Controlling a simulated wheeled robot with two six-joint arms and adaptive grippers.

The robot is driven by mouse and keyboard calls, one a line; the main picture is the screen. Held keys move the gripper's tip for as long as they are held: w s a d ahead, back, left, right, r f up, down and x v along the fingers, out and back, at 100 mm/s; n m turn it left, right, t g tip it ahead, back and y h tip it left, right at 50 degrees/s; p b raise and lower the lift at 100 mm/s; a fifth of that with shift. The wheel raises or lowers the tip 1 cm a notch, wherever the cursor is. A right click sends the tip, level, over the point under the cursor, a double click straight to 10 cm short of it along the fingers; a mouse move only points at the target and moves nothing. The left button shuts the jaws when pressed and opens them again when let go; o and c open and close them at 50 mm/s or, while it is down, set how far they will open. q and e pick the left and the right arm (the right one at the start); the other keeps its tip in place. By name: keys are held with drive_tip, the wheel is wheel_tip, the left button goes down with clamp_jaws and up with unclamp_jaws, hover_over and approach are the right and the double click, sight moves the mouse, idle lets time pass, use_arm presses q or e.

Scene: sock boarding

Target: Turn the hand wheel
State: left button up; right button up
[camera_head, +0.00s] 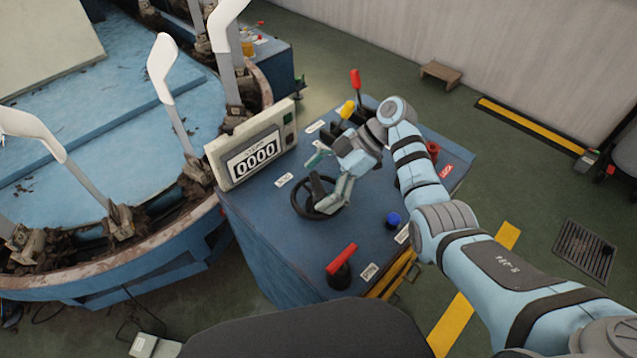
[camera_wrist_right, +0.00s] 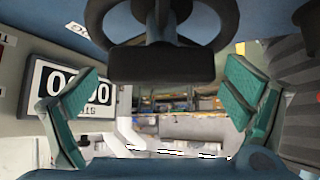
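The black hand wheel (camera_head: 296,200) is mounted on the blue console top, below and right of the counter. Its dark grip (camera_head: 318,187) stands up from the rim. My right gripper (camera_head: 328,178) is at the wheel, over its upper right side. In the right wrist view, the gripper (camera_wrist_right: 160,105) has its green-padded fingers spread wide. The dark grip (camera_wrist_right: 160,65) shows between them with clear gaps on both sides, and the wheel's rim (camera_wrist_right: 97,14) curves behind it at the top. My left gripper is not in view.
The counter (camera_head: 250,155) reading 0000 stands at the console's left edge. A round blue machine (camera_head: 110,150) with white sock forms is at left.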

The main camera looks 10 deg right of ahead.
drive_tip(key=v, duration=1.2)
drive_tip(key=shift+w, duration=0.1)
